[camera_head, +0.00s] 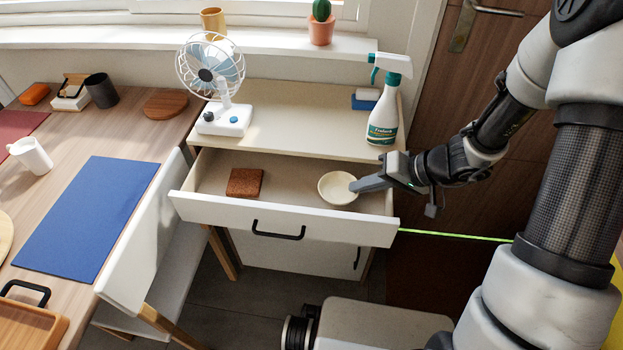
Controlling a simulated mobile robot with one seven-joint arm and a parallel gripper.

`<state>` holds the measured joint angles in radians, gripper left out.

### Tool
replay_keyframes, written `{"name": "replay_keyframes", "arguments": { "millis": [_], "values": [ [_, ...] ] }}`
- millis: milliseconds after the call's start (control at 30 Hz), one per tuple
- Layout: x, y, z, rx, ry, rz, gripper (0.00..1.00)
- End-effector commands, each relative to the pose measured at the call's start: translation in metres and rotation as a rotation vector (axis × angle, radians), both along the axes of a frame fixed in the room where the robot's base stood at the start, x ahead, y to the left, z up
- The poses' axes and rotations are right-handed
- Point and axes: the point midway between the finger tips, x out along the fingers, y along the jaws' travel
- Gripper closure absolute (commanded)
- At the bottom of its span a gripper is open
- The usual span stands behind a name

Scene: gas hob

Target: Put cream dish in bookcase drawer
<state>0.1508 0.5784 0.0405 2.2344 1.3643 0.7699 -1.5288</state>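The cream dish (338,187) is a small round bowl at the right side of the open bookcase drawer (284,221). It is within the drawer's outline; whether it rests on the drawer floor or is held just above it is hard to tell. My gripper (358,186) reaches in from the right, with its fingertips at the dish's right rim. The fingers look close together at the rim, and the contact looks like a grip on it. The drawer is white with a black handle and is pulled out.
A brown square block (245,182) lies in the drawer's left part. A fan (222,118), a spray bottle (386,105) and a blue sponge-like item (364,101) stand on the bookcase top. A white chair (150,240) stands close at the left. The drawer's middle is clear.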

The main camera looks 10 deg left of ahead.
Motion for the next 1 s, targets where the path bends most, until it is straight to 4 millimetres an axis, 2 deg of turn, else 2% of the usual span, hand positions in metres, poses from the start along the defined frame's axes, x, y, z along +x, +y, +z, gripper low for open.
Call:
{"name": "replay_keyframes", "arguments": {
  "millis": [33,100,167,400,500,767,967,1000],
  "values": [
    [0.000,0.000,-0.013,0.001,0.004,-0.001,1.00],
    [0.000,0.002,-0.024,0.001,0.003,0.000,1.00],
    [0.004,0.016,-0.018,0.000,-0.002,0.005,1.00],
    [0.016,0.065,-0.018,0.001,-0.001,0.005,1.00],
    [0.021,0.079,-0.018,0.001,-0.001,0.002,1.00],
    [0.026,0.098,-0.018,0.000,-0.001,0.001,1.00],
    [0.033,0.130,-0.018,0.001,-0.001,0.003,1.00],
    [0.033,0.127,-0.028,-0.001,0.004,-0.002,1.00]
  ]
}}
